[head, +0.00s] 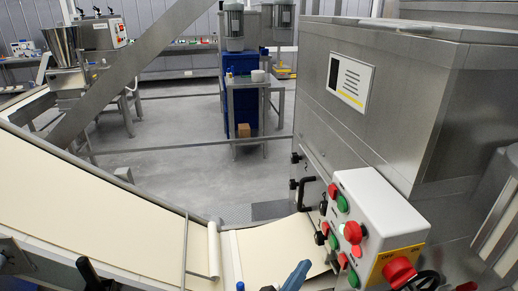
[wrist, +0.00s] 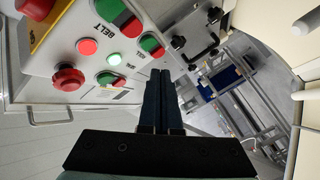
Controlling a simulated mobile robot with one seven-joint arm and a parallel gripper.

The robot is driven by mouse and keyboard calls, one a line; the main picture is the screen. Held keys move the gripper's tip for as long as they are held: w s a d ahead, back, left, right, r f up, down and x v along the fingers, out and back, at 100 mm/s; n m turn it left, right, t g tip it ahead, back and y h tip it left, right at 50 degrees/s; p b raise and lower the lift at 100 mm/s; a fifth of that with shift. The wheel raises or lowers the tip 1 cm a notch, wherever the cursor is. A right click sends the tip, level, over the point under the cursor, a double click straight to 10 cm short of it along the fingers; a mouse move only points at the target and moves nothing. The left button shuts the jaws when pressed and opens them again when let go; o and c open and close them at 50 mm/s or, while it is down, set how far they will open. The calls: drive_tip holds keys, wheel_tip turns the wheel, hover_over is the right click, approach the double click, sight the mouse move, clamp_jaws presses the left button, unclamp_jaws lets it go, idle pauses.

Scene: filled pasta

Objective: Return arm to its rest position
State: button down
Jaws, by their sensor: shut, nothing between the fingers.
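My gripper (wrist: 160,75) shows in the wrist view with its two dark blue fingers together and nothing between them. The fingertips point toward the control box and appear apart from its buttons, though the exact gap is hard to tell. In the head view, a blue part (head: 297,276) at the bottom edge looks like my gripper's fingers, just left of the control box. The rest of my arm is mostly out of view there.
A cream conveyor belt (head: 90,215) lies at left. Open floor (head: 180,165) lies beyond.

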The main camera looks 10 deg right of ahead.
drive_tip(key=w+a+r+m+t+y, duration=0.1)
drive_tip(key=a+r+t+y, duration=0.15)
drive_tip(key=r, duration=1.05)
drive_tip(key=w+a+r+m+t+y, duration=0.1)
drive_tip(key=w+a+r+m+t, duration=0.2)
drive_tip(key=r, duration=1.1)
drive_tip(key=s+a+r+n+t+y, duration=0.1)
drive_tip(key=s+a+r+t+y, duration=0.3)
drive_tip(key=s+r, duration=0.3)
drive_tip(key=s+a+r+n+t+y, duration=0.1)
drive_tip(key=s+a+r+t+y, duration=0.3)
drive_tip(key=s+r, duration=0.4)
wheel_tip(320, 180, up, 7)
drive_tip(key=shift+s+a+r+n+t, duration=0.1)
drive_tip(key=shift+s+a+n+t, duration=0.15)
drive_tip(key=shift+a+n+t, duration=0.25)
drive_tip(key=shift+d, duration=0.1)
